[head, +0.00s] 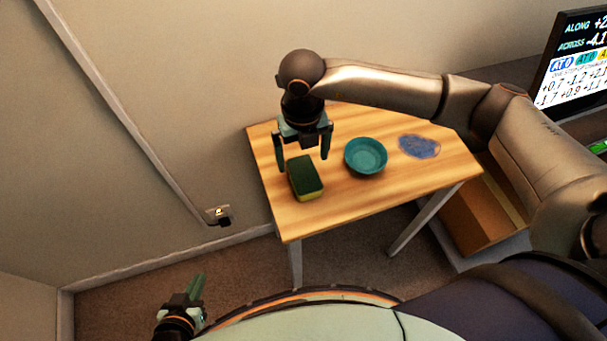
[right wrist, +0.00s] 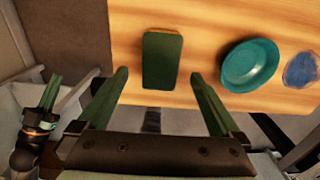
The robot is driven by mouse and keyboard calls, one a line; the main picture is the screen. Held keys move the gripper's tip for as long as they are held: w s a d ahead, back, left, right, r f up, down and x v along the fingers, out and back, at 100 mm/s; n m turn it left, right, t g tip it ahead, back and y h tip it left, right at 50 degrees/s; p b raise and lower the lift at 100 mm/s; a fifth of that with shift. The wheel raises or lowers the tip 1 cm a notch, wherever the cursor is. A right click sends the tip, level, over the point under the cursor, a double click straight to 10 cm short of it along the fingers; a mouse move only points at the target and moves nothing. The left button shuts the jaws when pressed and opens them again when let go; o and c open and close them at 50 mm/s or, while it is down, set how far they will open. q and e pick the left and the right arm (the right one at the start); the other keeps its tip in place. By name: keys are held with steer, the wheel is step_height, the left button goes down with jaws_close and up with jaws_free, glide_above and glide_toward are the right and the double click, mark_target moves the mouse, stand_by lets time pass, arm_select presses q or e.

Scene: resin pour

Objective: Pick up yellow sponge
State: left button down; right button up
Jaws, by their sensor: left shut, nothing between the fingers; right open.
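The yellow sponge (head: 305,178) lies on the left part of the small wooden table (head: 352,204); its top is dark green and a yellow side shows. My left gripper (head: 196,290) is shut and empty, low at the bottom left, away from the table.
A teal bowl (head: 366,156) stands right of the sponge. A blue patch (head: 419,146) lies further right on the table. A cardboard box (head: 482,212) is beside the table on the right. A screen (head: 572,65) stands at the far right. The table's front is clear.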

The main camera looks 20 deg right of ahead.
mark_target(304, 173)
step_height(304, 173, down, 7)
steer(key=shift+s+r+p, duration=0.15)
steer(key=shift+p, duration=0.25)
steer(key=c, duration=1.3)
steer(key=shift+r, duration=0.15)
steer(key=shift+r, duration=0.2)
step_height(304, 173, up, 2)
steer(key=shift+r, duration=0.1)
steer(key=s+a+r, duration=0.1)
steer(key=s+r, duration=0.2)
steer(key=s, duration=0.1)
steer(key=s+a+r, duration=0.1)
steer(key=s+r, duration=0.2)
steer(key=s, duration=0.2)
steer(key=s+a+r+b, duration=0.1)
steer(key=s+r, duration=0.3)
steer(key=shift+s+r, duration=0.1)
steer(key=shift+s, duration=0.25)
